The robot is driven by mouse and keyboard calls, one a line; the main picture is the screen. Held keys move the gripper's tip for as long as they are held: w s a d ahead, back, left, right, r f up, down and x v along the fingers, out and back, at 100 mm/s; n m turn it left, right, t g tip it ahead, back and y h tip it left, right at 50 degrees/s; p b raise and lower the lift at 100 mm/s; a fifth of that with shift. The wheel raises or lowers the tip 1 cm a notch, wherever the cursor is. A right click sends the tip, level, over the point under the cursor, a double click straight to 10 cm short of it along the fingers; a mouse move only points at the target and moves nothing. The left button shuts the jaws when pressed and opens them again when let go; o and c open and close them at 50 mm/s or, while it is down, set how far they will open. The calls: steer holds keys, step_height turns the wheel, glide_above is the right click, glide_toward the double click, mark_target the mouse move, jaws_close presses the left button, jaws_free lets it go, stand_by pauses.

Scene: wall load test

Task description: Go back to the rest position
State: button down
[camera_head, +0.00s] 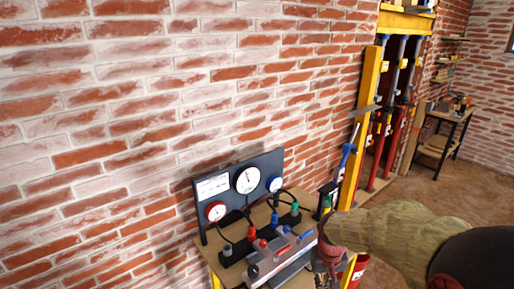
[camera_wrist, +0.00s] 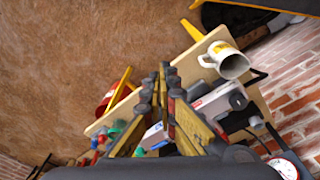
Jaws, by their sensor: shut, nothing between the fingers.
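My gripper (camera_wrist: 163,75) shows in the wrist view with its two jointed fingers together and nothing between them. It points out over a wooden table (camera_wrist: 183,72) seen at a tilt. A white mug with a yellow mark (camera_wrist: 232,66) is on that table, to the right of the fingertips. A grey device (camera_wrist: 215,104) is also to the right, partly hidden by the fingers. In the head view I cannot clearly make out my gripper.
In the head view, a gauge panel (camera_head: 233,190) stands on the table by the brick wall (camera_head: 140,110), with coloured fittings in front. A red bucket (camera_head: 357,272) is beside the table. A yellow frame (camera_head: 360,130) with red cylinders stands beyond; another table (camera_head: 447,115) is farther right.

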steer(key=s+r+t, duration=0.4)
steer(key=s+r, duration=1.4)
steer(key=s, duration=0.3)
steer(key=shift+a+b, duration=0.3)
steer(key=shift+b, duration=0.15)
steer(key=c, duration=2.6)
jaws_free()
steer(key=shift+w, duration=0.1)
